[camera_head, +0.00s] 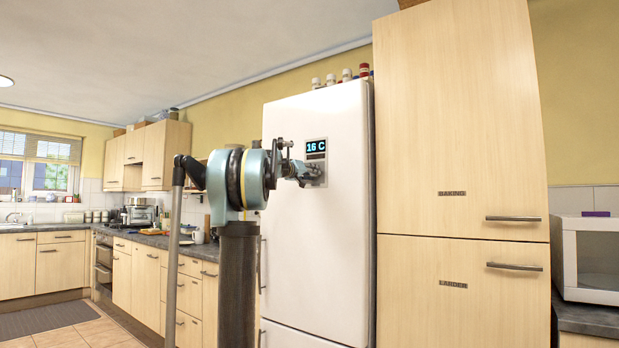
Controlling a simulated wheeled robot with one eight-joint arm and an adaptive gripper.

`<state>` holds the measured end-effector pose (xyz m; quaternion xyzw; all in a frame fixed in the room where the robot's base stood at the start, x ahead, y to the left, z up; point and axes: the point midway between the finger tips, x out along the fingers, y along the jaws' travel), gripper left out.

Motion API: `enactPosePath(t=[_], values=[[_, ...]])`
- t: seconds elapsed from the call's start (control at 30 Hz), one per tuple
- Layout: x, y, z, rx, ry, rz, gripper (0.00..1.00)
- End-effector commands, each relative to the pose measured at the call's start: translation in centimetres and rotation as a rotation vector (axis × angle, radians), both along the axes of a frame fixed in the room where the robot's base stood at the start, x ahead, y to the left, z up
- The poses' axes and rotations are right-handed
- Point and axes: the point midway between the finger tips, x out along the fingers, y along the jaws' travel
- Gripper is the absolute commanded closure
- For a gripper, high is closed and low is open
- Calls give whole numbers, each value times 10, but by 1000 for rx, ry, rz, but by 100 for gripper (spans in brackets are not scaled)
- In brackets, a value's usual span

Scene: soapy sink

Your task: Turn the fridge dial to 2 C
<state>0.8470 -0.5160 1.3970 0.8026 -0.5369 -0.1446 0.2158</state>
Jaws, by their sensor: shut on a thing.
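The white fridge (340,238) stands in the middle of the view with its door closed. A grey panel (316,161) on its door has a small dark display (316,147) that reads 16 C in blue. My gripper (314,172) is at the lower part of this panel, just below the display, and is shut on the dial there. The dial itself is mostly hidden behind the gripper, so its angle cannot be told.
Tall wooden cupboards (455,140) labelled BAKING and LARDER stand right of the fridge. A microwave (590,258) sits at far right. A worktop (160,240) with kitchen items runs along the left. Several small jars (346,75) stand on the fridge. Open floor (80,335) lies at lower left.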

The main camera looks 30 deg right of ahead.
Motion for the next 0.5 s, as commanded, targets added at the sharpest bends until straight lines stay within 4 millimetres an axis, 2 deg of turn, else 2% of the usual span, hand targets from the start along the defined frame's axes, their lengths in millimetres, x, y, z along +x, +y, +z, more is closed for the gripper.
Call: enactPosePath(t=[0.5], values=[[5,3,-2,186,-443,7,92]])
